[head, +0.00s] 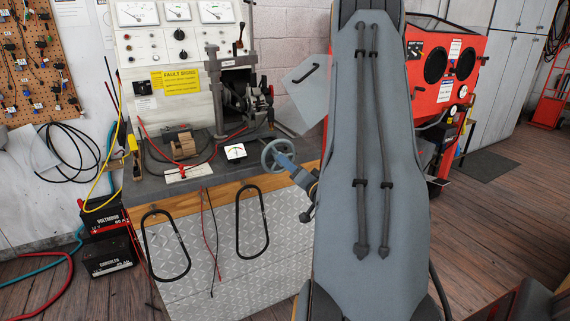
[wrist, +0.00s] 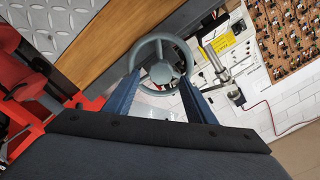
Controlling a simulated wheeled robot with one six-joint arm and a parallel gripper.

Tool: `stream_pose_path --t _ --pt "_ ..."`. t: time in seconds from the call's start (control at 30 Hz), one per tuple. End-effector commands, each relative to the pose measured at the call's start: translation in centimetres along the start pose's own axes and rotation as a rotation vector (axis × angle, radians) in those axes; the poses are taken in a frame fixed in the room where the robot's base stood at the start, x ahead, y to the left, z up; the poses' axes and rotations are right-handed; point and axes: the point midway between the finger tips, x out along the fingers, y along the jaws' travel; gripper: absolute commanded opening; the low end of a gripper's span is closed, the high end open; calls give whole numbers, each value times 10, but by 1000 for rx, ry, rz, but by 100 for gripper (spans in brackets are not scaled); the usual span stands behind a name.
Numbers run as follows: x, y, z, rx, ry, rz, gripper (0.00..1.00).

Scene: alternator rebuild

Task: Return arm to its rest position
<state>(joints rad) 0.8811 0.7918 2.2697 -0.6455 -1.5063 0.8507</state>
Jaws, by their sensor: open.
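My gripper (wrist: 161,82) is open. Its two blue fingers stand apart in the wrist view, with the grey handwheel (wrist: 160,50) just past and between their tips. I cannot tell whether the fingers touch the wheel. In the head view the handwheel (head: 280,154) is at the bench's front right, and a blue finger (head: 298,176) shows close beside it. My large grey arm link hides most of the gripper there. Nothing is seen held between the fingers.
The bench (head: 185,185) carries a test panel (head: 140,45), a clamp stand (head: 215,90) and a small meter (head: 234,152). A red cabinet (head: 425,105) stands right behind my arm. Batteries (head: 106,255) and cables lie at the left. Wooden floor is open at the right.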

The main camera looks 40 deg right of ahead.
Motion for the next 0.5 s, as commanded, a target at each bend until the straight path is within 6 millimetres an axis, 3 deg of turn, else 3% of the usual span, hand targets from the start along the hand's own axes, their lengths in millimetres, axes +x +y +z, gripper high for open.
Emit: stream_pose_path --t 0.17,0.5 --pt "-13 0 0 -1 0 0 50" --pt "-14 0 0 0 0 -1 50"
